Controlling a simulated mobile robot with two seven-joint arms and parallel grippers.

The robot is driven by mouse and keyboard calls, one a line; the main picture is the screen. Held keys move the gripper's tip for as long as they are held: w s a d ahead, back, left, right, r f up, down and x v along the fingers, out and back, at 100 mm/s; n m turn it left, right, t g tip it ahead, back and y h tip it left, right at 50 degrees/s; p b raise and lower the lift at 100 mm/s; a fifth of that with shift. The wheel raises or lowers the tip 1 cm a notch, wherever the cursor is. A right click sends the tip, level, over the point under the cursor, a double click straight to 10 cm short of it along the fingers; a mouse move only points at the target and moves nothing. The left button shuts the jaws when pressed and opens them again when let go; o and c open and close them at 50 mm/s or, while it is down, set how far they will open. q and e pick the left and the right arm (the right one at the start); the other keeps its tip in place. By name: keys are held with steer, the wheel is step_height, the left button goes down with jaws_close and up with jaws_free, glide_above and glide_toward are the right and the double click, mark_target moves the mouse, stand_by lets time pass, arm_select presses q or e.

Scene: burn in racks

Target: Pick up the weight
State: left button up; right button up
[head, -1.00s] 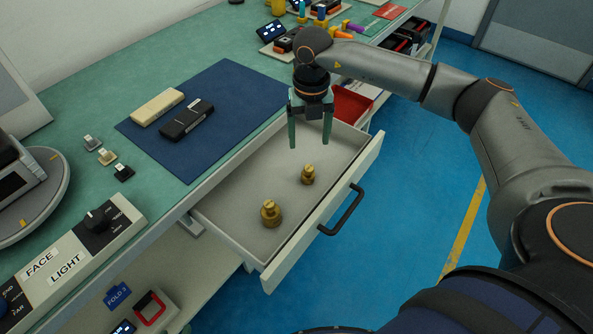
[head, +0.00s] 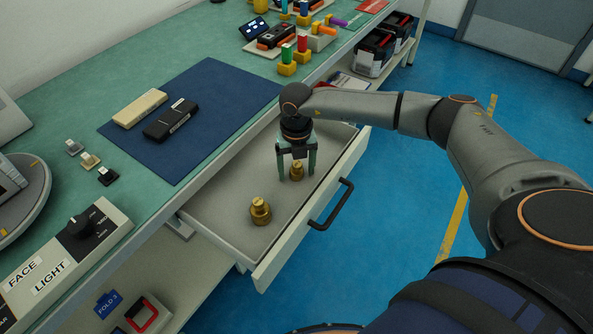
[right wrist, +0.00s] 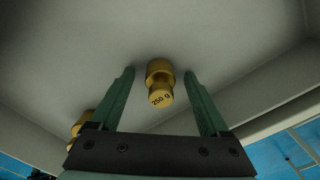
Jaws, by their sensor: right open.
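Two brass weights stand upright in the open drawer (head: 222,215). The farther weight (head: 297,171) is between the fingers of my right gripper (head: 297,175) in the head view. In the right wrist view this weight (right wrist: 159,82) is marked "250 g" and lies between the two green fingertips (right wrist: 160,72), with a gap on each side. My right gripper is open and holds nothing. The nearer weight (head: 260,211) stands to the left and closer to me; part of it shows at the lower left of the right wrist view (right wrist: 80,128). My left gripper is not in view.
The drawer's front wall and black handle (head: 331,205) are on the right. The green bench (head: 60,115) carries a blue mat (head: 205,125) with a cream bar (head: 140,108) and a black device (head: 170,119). The drawer floor around the weights is clear.

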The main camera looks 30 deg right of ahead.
jaws_close()
stand_by(0.6)
